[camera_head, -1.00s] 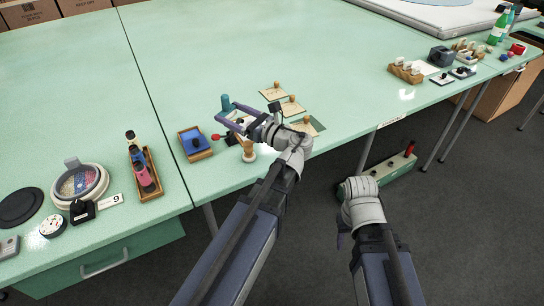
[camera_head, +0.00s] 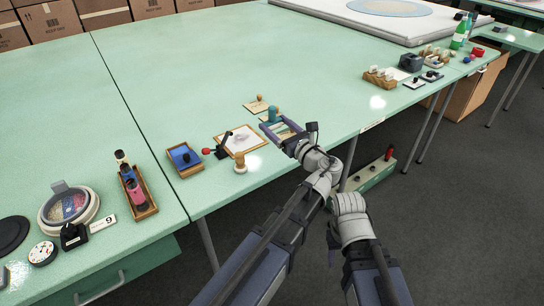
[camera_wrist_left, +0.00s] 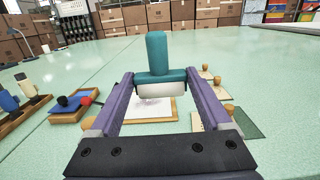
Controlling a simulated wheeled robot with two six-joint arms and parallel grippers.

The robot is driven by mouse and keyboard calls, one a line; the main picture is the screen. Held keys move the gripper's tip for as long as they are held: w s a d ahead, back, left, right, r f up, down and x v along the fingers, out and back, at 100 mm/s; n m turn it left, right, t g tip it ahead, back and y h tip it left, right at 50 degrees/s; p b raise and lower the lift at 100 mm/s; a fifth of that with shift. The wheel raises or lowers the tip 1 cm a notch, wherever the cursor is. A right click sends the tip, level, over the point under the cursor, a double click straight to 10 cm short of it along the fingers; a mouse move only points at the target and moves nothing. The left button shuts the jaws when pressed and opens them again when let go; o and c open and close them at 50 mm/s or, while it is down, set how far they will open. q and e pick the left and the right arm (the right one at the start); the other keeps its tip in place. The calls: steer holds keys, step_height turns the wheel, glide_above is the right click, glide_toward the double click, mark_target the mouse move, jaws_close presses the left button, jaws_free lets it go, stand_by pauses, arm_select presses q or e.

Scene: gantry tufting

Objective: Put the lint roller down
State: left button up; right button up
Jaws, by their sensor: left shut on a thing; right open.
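The lint roller (camera_head: 272,115) has a teal handle and frame with a white roll below. In the left wrist view the lint roller (camera_wrist_left: 157,60) stands upright between the two purple fingers, which close on the ends of its teal crossbar. My left gripper (camera_head: 274,128) is shut on it, over the cards at the front of the green table (camera_head: 330,80). I cannot tell whether the roll touches anything. My right gripper (camera_head: 333,243) is mostly hidden by its wrist, low in front of the table, and is open.
A wood-framed white sheet (camera_head: 243,141) lies left of the gripper, with a wooden-knobbed stamp (camera_head: 239,163) by it. A blue pad tray (camera_head: 185,158) and a bottle tray (camera_head: 139,194) are further left. A stamped card (camera_head: 255,108) lies behind. The table's middle is clear.

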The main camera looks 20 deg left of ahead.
mark_target(276, 158)
arm_select(q)
steer(key=shift+f+b, duration=4.95)
steer(key=shift+f, duration=0.05)
steer(key=shift+f, duration=0.15)
steer(key=shift+f+b, duration=0.15)
steer(key=shift+b, duration=0.15)
steer(key=o, duration=1)
steer(key=shift+r, duration=0.2)
